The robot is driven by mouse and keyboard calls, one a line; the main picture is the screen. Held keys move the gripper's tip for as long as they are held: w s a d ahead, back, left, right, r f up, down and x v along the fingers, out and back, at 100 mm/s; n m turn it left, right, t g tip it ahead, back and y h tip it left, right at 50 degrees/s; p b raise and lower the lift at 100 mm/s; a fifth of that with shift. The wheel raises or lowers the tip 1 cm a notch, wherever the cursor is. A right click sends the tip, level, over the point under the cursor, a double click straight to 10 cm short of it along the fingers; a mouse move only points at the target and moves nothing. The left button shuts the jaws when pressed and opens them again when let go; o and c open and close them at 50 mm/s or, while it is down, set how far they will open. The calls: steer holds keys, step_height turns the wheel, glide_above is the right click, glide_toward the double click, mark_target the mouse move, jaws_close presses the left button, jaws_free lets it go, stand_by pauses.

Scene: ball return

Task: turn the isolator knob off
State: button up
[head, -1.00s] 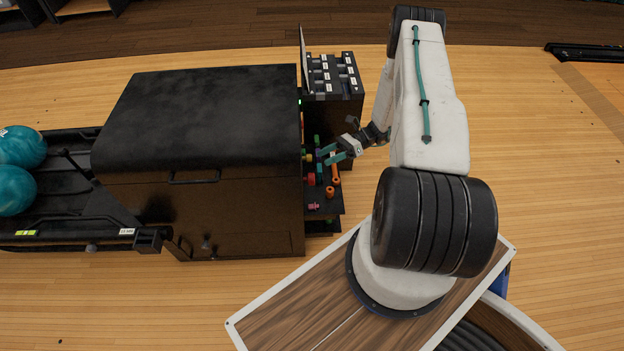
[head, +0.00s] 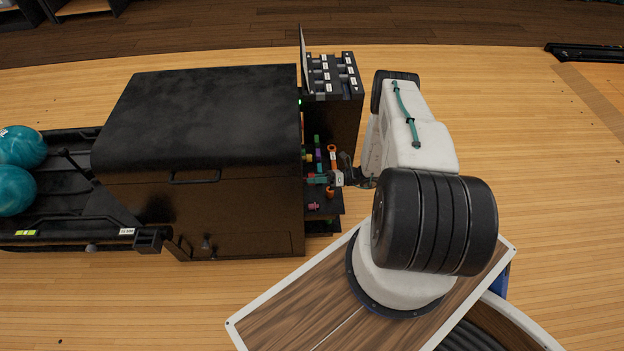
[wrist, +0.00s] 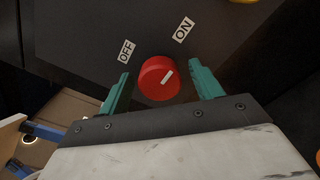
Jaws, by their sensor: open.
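The isolator knob (wrist: 159,79) is a round red knob on a dark panel in the wrist view. Its white pointer mark is angled toward the upper right, on the side of the ON label (wrist: 183,30). The OFF label (wrist: 126,51) is to its upper left. My gripper (wrist: 162,83) is open, with one teal finger on each side of the knob and visible gaps between. Whether the fingertips reach the knob's depth I cannot tell. In the head view my gripper (head: 318,179) is at the right side of the black machine, and covers the knob.
The black ball return machine (head: 205,120) has a shelf of small colored parts, including an orange piece (head: 332,155) and a pink piece (head: 313,206). A box with labelled switches (head: 333,75) stands behind. Teal balls (head: 20,147) lie at left. Floor to the right is clear.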

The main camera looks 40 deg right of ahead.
steer(key=shift+w+a, duration=0.2)
steer(key=shift+a, duration=0.1)
steer(key=c, duration=1)
